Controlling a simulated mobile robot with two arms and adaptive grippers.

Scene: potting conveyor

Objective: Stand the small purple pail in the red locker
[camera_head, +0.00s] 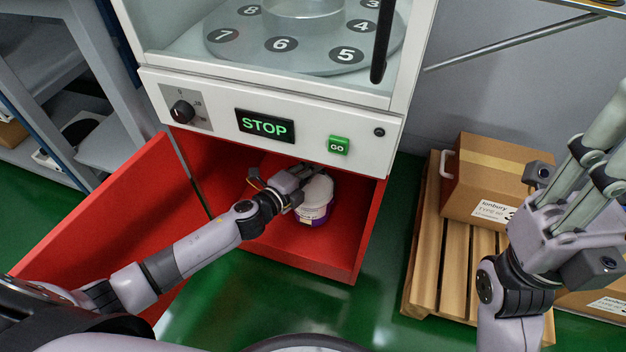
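The small pail (314,205), pale on top with a purple lower part and a label, is inside the red locker (310,258), near its right side. It looks upright; I cannot tell whether its base touches the floor. The locker stands open below the white machine, its red door (105,225) swung out to the left. My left gripper (309,180) reaches into the locker at the pail's upper left side. Its fingers overlap the pail's top, and their grip is unclear. My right gripper (608,115) is raised at the right, fingers apart, tips partly cut off, with nothing seen between them.
The machine above the locker has a STOP display (265,126), a green GO button (338,145) and a dial (182,111). A wooden pallet (450,255) with cardboard boxes (492,178) stands at the right. Grey shelving (75,90) is at the left. Green floor is clear in front.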

